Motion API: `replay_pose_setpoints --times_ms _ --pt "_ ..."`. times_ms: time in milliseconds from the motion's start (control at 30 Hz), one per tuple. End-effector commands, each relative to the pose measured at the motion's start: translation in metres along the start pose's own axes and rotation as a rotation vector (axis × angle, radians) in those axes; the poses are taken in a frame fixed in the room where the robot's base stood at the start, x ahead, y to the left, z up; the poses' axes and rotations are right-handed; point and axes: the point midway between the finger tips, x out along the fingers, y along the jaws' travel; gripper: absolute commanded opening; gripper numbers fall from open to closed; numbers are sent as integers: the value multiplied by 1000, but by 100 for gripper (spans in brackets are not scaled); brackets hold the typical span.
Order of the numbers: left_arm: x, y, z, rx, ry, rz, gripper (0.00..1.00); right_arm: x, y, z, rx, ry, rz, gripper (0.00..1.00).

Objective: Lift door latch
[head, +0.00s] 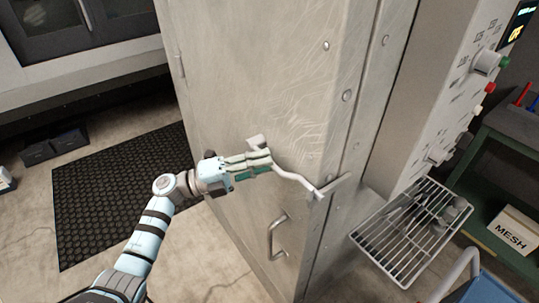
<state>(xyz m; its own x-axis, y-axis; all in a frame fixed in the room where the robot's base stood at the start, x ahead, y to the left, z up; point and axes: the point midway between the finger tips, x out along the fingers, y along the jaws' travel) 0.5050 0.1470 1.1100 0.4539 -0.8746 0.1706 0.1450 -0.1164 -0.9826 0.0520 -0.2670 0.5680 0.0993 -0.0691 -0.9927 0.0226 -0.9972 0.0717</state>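The door latch (296,179) is a pale bent lever on the front of a large scratched metal cabinet. Its right end meets a small plate (333,187) at the door's edge. My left gripper (262,162) is at the lever's left end, its fingers close together. The lever comes out from between the fingertips, so the gripper looks shut on it. The fingers hide that end of the lever. A small pale block (258,142) shows just above the fingers. My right gripper is not in view.
A fixed D-shaped handle (277,236) sits lower on the door. A control box with knobs (487,62) and a wire rack (413,229) are at the right. A green cart holds a MESH box (511,238). A black mat (120,195) covers the floor at the left.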

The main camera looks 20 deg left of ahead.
Motion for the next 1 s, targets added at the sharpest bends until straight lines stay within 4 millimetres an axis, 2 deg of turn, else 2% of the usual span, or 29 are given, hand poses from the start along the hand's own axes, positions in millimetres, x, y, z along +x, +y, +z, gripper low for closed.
replay_pose_setpoints --times_ms 100,200,467,600,1000 --pt "15 -1 0 -1 -1 -1 21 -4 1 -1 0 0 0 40" --pt "22 0 0 -1 0 0 21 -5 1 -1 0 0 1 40" --pt "23 2 0 -1 0 1 21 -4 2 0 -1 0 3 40" --pt "23 2 0 -2 0 1 0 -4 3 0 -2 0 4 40" --pt "24 2 0 -6 0 -1 0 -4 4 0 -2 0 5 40"
